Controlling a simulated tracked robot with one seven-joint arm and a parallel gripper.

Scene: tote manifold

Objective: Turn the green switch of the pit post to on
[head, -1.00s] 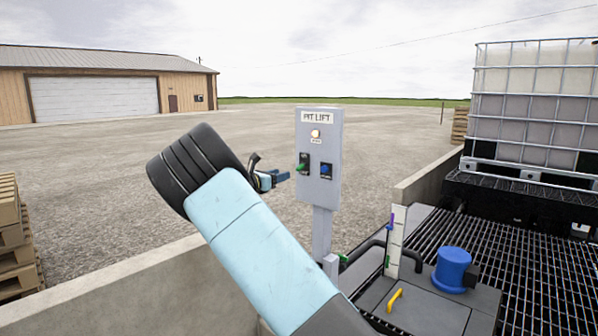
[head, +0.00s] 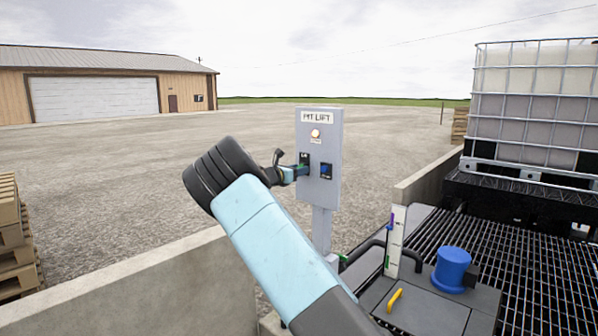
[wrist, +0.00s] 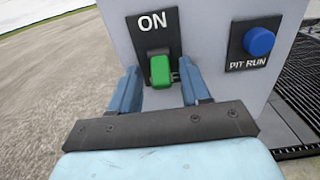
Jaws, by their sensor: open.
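The grey pit post box (head: 330,150) carries a PIT LIFT label and a lit lamp. The green switch (wrist: 160,71) sits on its dark plate under the word ON in the wrist view. In the head view my gripper hides most of the switch. My gripper (wrist: 160,82) is open, with one blue finger on each side of the green switch. The switch lies between the fingers, nearer the left one. I cannot tell whether either finger touches it.
A blue PIT RUN button (wrist: 259,42) is right of the switch. A low concrete wall (head: 150,285) runs in front. A caged tank (head: 530,100), black grating (head: 500,265) and blue capped fitting (head: 453,268) stand at the right. Pallets (head: 15,235) are at the left.

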